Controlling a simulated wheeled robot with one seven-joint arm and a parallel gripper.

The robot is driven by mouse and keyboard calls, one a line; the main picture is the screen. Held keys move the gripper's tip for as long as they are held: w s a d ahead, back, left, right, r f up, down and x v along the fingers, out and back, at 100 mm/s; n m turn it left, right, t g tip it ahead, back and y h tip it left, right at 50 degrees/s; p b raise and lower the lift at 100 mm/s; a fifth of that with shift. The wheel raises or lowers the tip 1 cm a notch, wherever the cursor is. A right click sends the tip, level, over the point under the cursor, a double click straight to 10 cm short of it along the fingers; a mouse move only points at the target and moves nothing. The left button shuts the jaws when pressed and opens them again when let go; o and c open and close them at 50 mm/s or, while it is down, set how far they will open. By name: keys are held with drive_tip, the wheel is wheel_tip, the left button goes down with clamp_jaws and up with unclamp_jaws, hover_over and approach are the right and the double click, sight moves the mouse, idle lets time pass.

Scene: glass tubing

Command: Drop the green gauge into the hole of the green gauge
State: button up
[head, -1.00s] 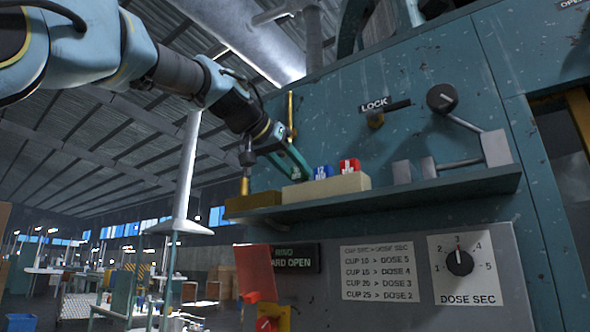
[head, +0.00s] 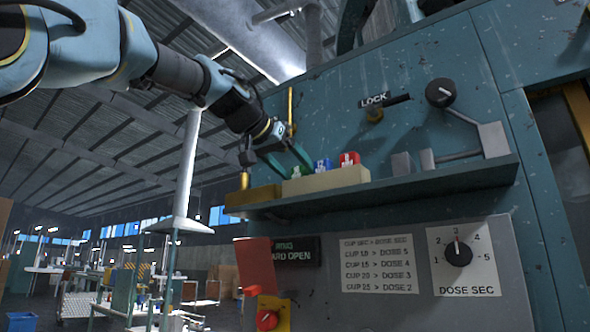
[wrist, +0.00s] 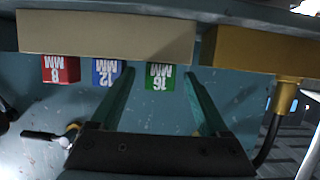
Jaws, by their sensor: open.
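The green gauge (wrist: 160,83), marked 16 MM, stands at the beige block (wrist: 105,36) in the wrist view, at the end of a row with the blue and red gauges. In the head view the green gauge (head: 296,173) is partly covered by my gripper (head: 296,162). My gripper (wrist: 162,78) is open, its two green fingers on either side of the green gauge, with a gap visible on both sides in the wrist view. How deep the gauge sits in the block, and its hole, are hidden.
The blue 12 MM gauge (wrist: 106,72) and red 8 MM gauge (wrist: 60,69) stand beside the green one. A brass block (head: 253,197) lies left of the beige block on the shelf (head: 420,190).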

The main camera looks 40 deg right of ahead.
drive_tip(key=b+v, duration=0.2)
drive_tip(key=v, duration=0.9)
drive_tip(key=shift+b, duration=0.3)
drive_tip(key=shift+w+d, duration=0.1)
drive_tip(key=w+a+f+n+t+y, duration=0.1)
drive_tip(key=w+f+n+y, duration=0.1)
drive_tip(key=w+f, duration=0.55)
drive_tip(key=w+a+f+n+t+y, duration=0.1)
drive_tip(key=w+a+f+n+y, duration=0.1)
drive_tip(key=w+f, duration=0.55)
drive_tip(key=w+a+f+n+y, duration=0.25)
drive_tip(key=a+f, duration=0.25)
drive_tip(key=f, duration=0.6)
drive_tip(key=w+a+f+n+y, duration=0.25)
drive_tip(key=a+f, duration=0.35)
drive_tip(key=f, duration=0.5)
drive_tip(key=s+a+f+n+g+y, duration=0.1)
drive_tip(key=a+f+n+y, duration=0.1)
drive_tip(key=a+f, duration=1.05)
drive_tip(key=s+a+f+n+g+y, duration=0.1)
drive_tip(key=s+a+f, duration=0.4)
drive_tip(key=f, duration=0.3)
drive_tip(key=s+a+f+n+g+y, duration=0.1)
drive_tip(key=s+a+f+g, duration=0.1)
drive_tip(key=s+a+f, duration=0.4)
wheel_tip(320, 180, down, 3)
drive_tip(key=shift+s+r+n, duration=0.2)
drive_tip(key=shift+s+n, duration=0.2)
drive_tip(key=shift+s, duration=0.1)
